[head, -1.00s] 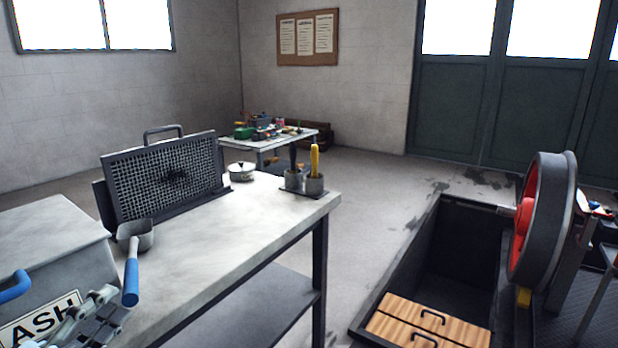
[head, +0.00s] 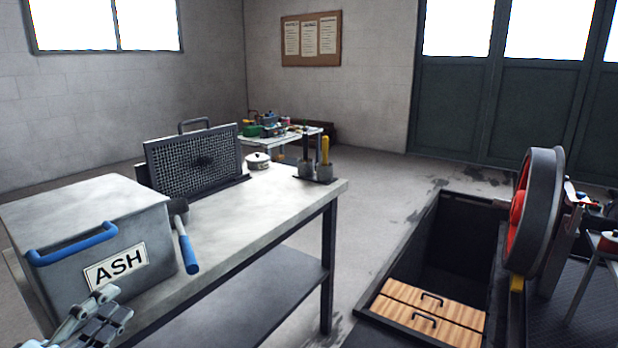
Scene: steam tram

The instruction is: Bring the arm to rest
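My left gripper (head: 108,308) shows at the bottom left of the head view, in front of the grey ash box. Nothing shows in it, but its fingers are seen at a slant and partly cut off by the frame edge, so I cannot tell whether it is open or shut. My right gripper is not in view.
The ash box (head: 70,255) with a blue handle stands at the bench's near end. A mesh screen (head: 190,165), lidded pot (head: 257,160) and tool cups (head: 305,169) stand behind. A floor pit (head: 440,240) and a red wheel (head: 530,215) are on the right. Floor between is clear.

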